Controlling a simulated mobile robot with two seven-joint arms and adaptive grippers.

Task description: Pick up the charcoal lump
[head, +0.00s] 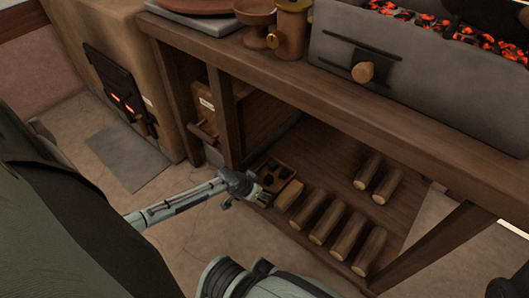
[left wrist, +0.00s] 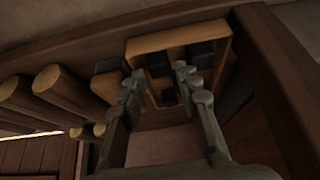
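Dark charcoal lumps (head: 272,166) lie in a small wooden tray (head: 292,176) on the low shelf of the workbench. In the left wrist view the lumps (left wrist: 201,54) sit in the tray (left wrist: 178,39), and another dark lump (left wrist: 168,97) shows between the fingers. My left gripper (head: 264,197) is at the tray's near side in the head view. In the left wrist view its fingers (left wrist: 160,72) are apart, pointing at the tray, with nothing held between them. Whether a finger touches a lump cannot be told.
A short wooden block (head: 290,193) and several logs (head: 328,220) lie right of the tray. The bench top (head: 330,95) overhangs the shelf, and a bench leg (head: 222,125) stands left. A brazier (head: 430,75) with glowing coals stands on top. A stove (head: 120,90) is at left.

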